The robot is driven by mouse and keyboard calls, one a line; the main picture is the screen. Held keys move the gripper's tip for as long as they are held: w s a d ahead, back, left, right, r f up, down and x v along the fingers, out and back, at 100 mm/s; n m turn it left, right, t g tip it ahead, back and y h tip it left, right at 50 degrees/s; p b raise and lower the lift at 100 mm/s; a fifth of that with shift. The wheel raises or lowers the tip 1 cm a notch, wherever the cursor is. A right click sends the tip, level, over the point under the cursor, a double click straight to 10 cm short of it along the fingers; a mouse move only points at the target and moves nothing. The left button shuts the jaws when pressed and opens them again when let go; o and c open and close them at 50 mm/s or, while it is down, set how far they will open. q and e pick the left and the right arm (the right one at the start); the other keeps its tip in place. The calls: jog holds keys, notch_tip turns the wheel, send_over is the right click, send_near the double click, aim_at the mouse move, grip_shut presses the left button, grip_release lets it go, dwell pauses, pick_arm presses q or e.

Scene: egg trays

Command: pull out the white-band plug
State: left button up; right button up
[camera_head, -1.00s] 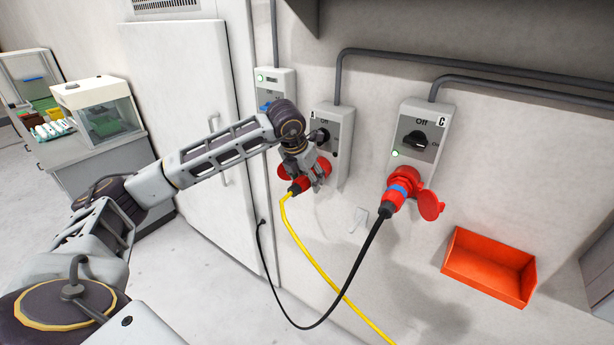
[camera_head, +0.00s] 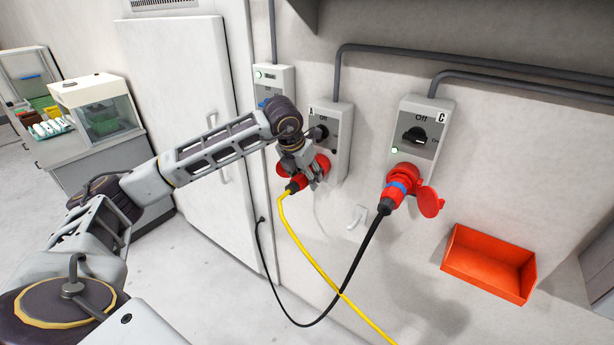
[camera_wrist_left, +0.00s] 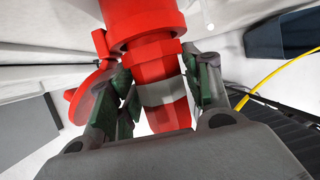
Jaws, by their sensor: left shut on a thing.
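The white-band plug (camera_wrist_left: 160,92) is red with a pale grey-white band, seen close in the left wrist view. In the head view its red body (camera_head: 297,185) shows at the end of the yellow cable (camera_head: 300,245), at the red socket under box A (camera_head: 335,125). In the wrist view it lines up with the red socket (camera_wrist_left: 140,18); I cannot tell how deep it sits. My left gripper (camera_head: 308,174) is shut on the plug, its green-padded fingers (camera_wrist_left: 165,88) on both sides of the band. The gripper hides part of the plug in the head view. My right gripper is not in view.
Box C (camera_head: 423,118) to the right holds a red plug with a blue band (camera_head: 397,187) and black cable (camera_head: 359,260). The socket's red lid (camera_wrist_left: 88,92) hangs beside my left finger. An orange-red bin (camera_head: 488,265) is on the wall at lower right.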

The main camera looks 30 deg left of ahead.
aim_at(294, 182)
pick_arm(q)
jog(key=shift+s, duration=0.2)
jog(key=shift+s, duration=0.35)
jog(key=shift+s+a+b, duration=0.2)
jog(key=shift+s+b, duration=1)
jog(key=shift+s, duration=0.55)
jog(key=shift+s, duration=0.1)
dwell(0.5)
jog(key=shift+s+a+b, duration=0.2)
jog(key=shift+s+b, duration=1.95)
jog(key=shift+s, duration=0.75)
